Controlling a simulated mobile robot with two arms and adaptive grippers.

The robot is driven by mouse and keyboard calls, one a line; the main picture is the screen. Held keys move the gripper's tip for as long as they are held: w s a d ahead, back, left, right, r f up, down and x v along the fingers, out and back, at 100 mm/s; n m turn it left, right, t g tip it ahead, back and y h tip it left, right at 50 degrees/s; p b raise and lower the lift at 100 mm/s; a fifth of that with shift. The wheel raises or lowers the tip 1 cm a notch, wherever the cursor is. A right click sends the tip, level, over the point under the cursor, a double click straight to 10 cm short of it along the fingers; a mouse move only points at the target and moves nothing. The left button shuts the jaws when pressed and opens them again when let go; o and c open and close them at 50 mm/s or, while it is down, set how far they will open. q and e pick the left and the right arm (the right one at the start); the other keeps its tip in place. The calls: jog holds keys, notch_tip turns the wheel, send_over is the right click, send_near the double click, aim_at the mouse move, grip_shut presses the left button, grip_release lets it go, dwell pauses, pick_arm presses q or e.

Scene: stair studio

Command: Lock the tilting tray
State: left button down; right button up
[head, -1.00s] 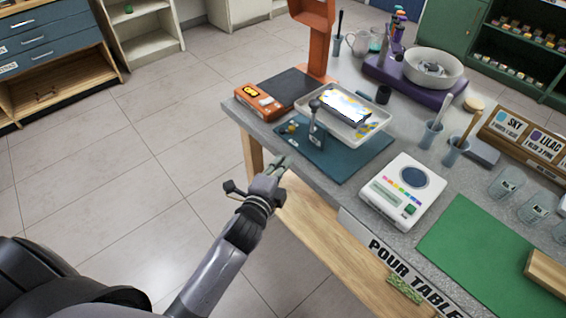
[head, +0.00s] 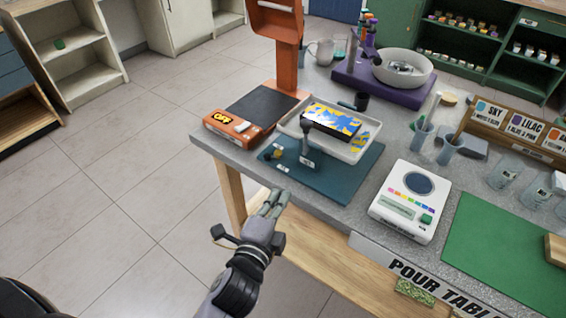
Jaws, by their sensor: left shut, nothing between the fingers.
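The tilting tray (head: 352,156) is white with a raised rim and stands over a dark teal mat (head: 338,188) at the table's left corner. A black canvas block with blue and yellow paint (head: 331,122) lies on it. A dark lever with a round knob (head: 307,137) stands upright at the tray's near left side, with small white labels by its foot. My left gripper (head: 276,196) is shut and empty, just off the table's near edge, in front of the mat and apart from the lever. My right gripper is not seen.
An orange box reading "OFF" (head: 231,129) and an orange stand (head: 282,45) are left of and behind the tray. A white scale (head: 410,200) stands right of the mat. A purple turntable with a white bowl (head: 403,67) is behind. The floor left of the table is clear.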

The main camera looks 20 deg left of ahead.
aim_at(284, 172)
pick_arm(q)
jog(key=w, duration=0.5)
jog(key=w+f+p, duration=0.1)
jog(key=w, duration=0.2)
jog(key=shift+w, duration=0.1)
jog(key=w, duration=0.1)
jog(key=w+a, duration=0.1)
jog(key=w+a+f, duration=0.1)
jog(key=w, duration=0.1)
jog(key=shift+p, duration=0.3)
jog(key=shift+w+a+f, duration=0.15)
jog(key=shift+w+a, duration=0.1)
jog(key=shift+w, duration=0.1)
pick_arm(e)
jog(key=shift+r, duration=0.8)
